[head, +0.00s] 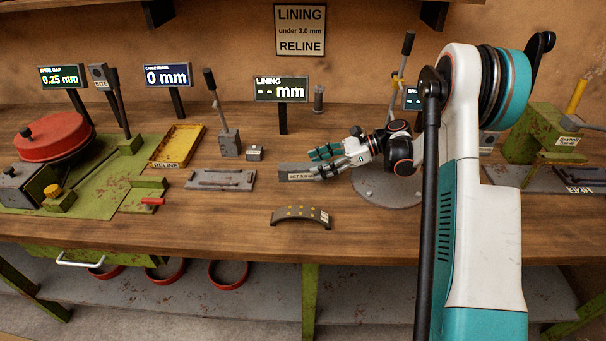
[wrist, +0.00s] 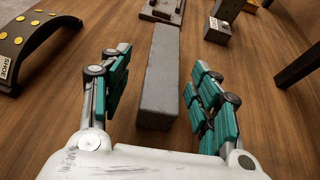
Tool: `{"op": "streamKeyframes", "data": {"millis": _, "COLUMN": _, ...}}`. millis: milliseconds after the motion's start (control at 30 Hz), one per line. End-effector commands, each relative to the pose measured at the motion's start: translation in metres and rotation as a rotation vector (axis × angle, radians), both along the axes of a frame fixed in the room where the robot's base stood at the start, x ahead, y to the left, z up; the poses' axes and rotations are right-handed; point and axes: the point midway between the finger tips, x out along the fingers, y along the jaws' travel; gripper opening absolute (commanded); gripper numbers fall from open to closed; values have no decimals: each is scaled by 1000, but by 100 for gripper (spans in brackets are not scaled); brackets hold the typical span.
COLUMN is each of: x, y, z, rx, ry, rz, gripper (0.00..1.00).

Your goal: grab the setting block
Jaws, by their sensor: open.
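The setting block is a long grey bar (head: 296,171) lying on the workbench, with a partly legible label on its front side in the head view. In the wrist view the block (wrist: 162,75) runs lengthwise away from me, its near end between the two teal-padded fingers. My gripper (head: 318,162) is open at the block's right end in the head view. In the wrist view my gripper (wrist: 158,82) has a finger on each side of the block, with a gap on both sides. I cannot tell how far the fingertips are above the bench.
A curved brake shoe (head: 301,216) lies in front of the block and also shows in the wrist view (wrist: 32,40). A grey slotted plate (head: 221,180) and a small labelled block (head: 255,153) lie to the left. A display post (head: 283,120) stands behind.

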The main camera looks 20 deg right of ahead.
Motion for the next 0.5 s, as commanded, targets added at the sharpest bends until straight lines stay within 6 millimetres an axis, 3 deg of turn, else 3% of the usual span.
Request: {"op": "streamKeyframes", "data": {"millis": 500, "x": 15, "y": 48, "z": -15, "rx": 0, "ry": -1, "rz": 1, "gripper": 57}}
